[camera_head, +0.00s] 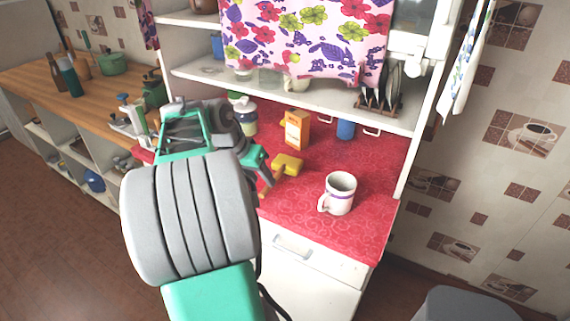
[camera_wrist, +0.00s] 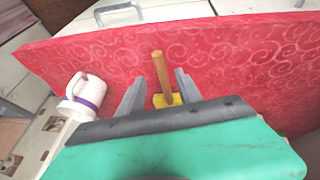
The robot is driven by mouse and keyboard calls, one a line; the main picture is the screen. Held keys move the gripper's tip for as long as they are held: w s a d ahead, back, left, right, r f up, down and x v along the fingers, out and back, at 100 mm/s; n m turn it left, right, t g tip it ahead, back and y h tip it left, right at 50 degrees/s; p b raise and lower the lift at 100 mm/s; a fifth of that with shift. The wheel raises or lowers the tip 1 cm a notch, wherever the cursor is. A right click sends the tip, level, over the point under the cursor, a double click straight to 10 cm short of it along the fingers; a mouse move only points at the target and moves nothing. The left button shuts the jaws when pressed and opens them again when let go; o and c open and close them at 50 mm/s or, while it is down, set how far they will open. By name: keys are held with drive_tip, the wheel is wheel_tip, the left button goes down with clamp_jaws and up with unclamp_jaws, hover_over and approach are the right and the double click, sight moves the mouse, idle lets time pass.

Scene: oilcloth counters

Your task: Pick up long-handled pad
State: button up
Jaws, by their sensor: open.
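The long-handled pad has a yellow head (camera_head: 288,164) and a wooden handle (camera_wrist: 161,70). It lies on the red counter (camera_head: 300,205), left of the mug in the head view. My gripper (camera_wrist: 161,78) is open. In the wrist view its two grey fingers stand on either side of the handle, with gaps on both sides. The yellow head shows between the finger bases, partly hidden behind the gripper body. I cannot tell the height of the fingertips above the counter. In the head view my arm hides part of the counter.
A white mug (camera_head: 340,193) with a purple band stands right of the pad. An orange box (camera_head: 297,128), a blue container (camera_head: 346,129) and a white bottle (camera_head: 246,118) stand behind. A shelf (camera_head: 300,96) overhangs the counter's back.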

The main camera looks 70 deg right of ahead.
sight(266, 186)
drive_tip(key=x, duration=0.4)
drive_tip(key=shift+d+f, duration=0.25)
drive_tip(key=shift+d, duration=0.1)
clamp_jaws()
